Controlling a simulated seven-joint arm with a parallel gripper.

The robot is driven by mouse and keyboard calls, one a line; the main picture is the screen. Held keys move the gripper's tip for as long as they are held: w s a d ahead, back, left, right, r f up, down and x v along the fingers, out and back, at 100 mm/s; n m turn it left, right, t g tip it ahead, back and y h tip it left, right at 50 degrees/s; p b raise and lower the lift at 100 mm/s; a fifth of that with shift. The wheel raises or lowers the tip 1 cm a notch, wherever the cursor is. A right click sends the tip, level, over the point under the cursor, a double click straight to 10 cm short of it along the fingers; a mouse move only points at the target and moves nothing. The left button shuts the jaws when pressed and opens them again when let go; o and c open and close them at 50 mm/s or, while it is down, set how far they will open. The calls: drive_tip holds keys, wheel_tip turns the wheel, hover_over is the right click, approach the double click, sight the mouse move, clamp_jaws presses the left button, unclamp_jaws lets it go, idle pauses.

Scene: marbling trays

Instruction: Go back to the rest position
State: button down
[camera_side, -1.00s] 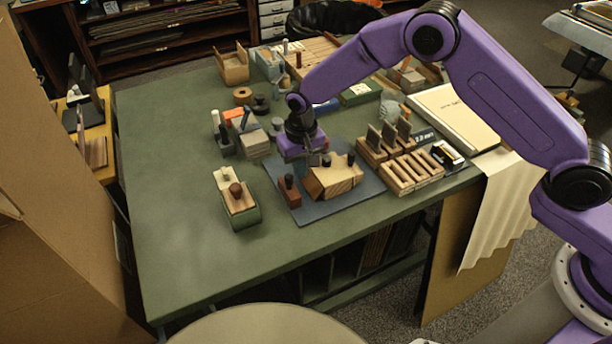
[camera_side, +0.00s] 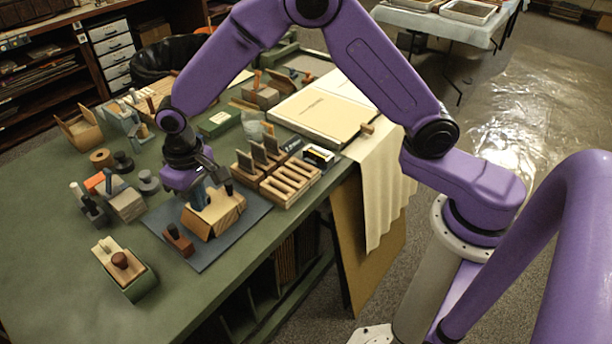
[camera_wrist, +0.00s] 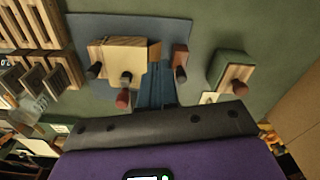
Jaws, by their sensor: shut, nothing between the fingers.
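My gripper (camera_side: 200,200) hangs over the blue-grey mat (camera_side: 206,254), beside a pale wooden block (camera_side: 226,214). Its narrow blue fingers are shut with nothing between them. In the wrist view the shut fingers (camera_wrist: 155,92) point at the mat between the wooden block (camera_wrist: 125,52) and a small red-brown block (camera_wrist: 180,56). Whether the fingertips touch the mat cannot be told. The red-brown block with a dark knob (camera_side: 178,240) also shows in the side view, at the mat's left edge. No marker for a rest position is visible.
A green block with a wooden top and brown knob (camera_side: 138,286) stands left of the mat. A slotted wooden rack (camera_side: 290,182) stands to the right. Grey and wooden blocks (camera_side: 127,206) crowd the left. The green table (camera_side: 50,215) is clear at front left.

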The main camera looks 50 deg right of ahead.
drive_tip(key=s+d+r+n, duration=0.3)
drive_tip(key=s+d, duration=0.4)
drive_tip(key=s, duration=0.3)
drive_tip(key=s+d+r+n, duration=0.3)
drive_tip(key=s+d, duration=0.4)
drive_tip(key=s, duration=0.3)
drive_tip(key=s+d+r+n, duration=0.3)
drive_tip(key=s+d+r, duration=0.1)
drive_tip(key=s+d, duration=0.3)
drive_tip(key=s, duration=0.2)
drive_tip(key=shift+s+r+n, duration=0.3)
drive_tip(key=shift+s, duration=0.1)
